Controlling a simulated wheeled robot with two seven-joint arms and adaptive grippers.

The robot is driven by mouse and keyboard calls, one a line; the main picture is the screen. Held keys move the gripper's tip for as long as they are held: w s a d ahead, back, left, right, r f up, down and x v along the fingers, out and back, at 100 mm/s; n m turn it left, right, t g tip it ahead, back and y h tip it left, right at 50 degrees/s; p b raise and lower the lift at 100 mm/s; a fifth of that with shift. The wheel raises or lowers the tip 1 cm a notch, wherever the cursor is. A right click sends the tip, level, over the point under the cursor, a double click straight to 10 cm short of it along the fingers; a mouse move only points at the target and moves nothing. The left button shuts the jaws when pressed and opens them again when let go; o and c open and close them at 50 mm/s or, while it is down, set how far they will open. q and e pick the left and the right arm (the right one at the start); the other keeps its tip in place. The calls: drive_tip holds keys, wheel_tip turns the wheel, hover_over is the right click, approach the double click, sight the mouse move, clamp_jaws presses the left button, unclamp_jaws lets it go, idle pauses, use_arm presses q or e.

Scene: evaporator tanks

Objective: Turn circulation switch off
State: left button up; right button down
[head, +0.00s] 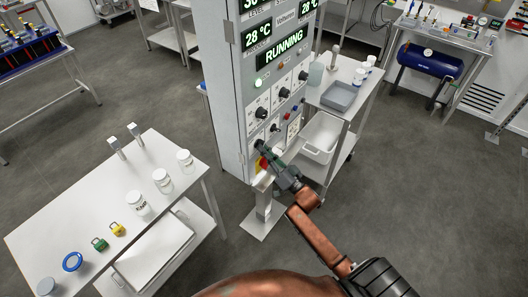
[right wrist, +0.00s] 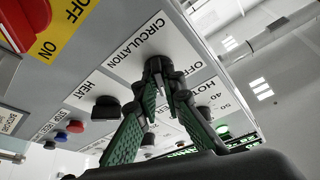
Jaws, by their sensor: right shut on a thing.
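The circulation switch (right wrist: 157,66) is a black rotary knob beside the CIRCULATION label, with OFF printed to its right in the right wrist view. My right gripper (right wrist: 166,92) has green padded fingers closed around this knob. In the head view my right gripper (head: 264,150) reaches the lower front of the control cabinet (head: 230,110). The fingers cover much of the knob, so I cannot tell its exact pointer position. The cabinet display (head: 284,48) reads RUNNING, and a green lamp (head: 257,83) is lit below it. My left gripper is not in view.
The black heat knob (right wrist: 105,108) sits beside the circulation switch. A red switch on a yellow plate (right wrist: 62,32) is close by. A white table (head: 60,215) with jars and padlocks stands left; a cart (head: 350,112) with a grey tray stands right.

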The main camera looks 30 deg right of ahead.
drive_tip(key=n+g+y+b, duration=0.1)
drive_tip(key=n+y+b, duration=0.1)
drive_tip(key=n, duration=0.4)
drive_tip(key=n+g+y+b, duration=0.1)
drive_tip(key=n+g+y, duration=0.1)
drive_tip(key=n+y, duration=0.2)
drive_tip(key=d+n+g+y+b, duration=0.1)
drive_tip(key=n+g+y+b, duration=0.1)
drive_tip(key=n, duration=0.8)
drive_tip(key=shift+w+y+b, duration=0.25)
drive_tip(key=shift+y+b, duration=0.05)
drive_tip(key=shift+y, duration=0.1)
drive_tip(key=shift+r, duration=0.1)
drive_tip(key=c, duration=2)
unclamp_jaws()
drive_tip(key=shift+c, duration=0.2)
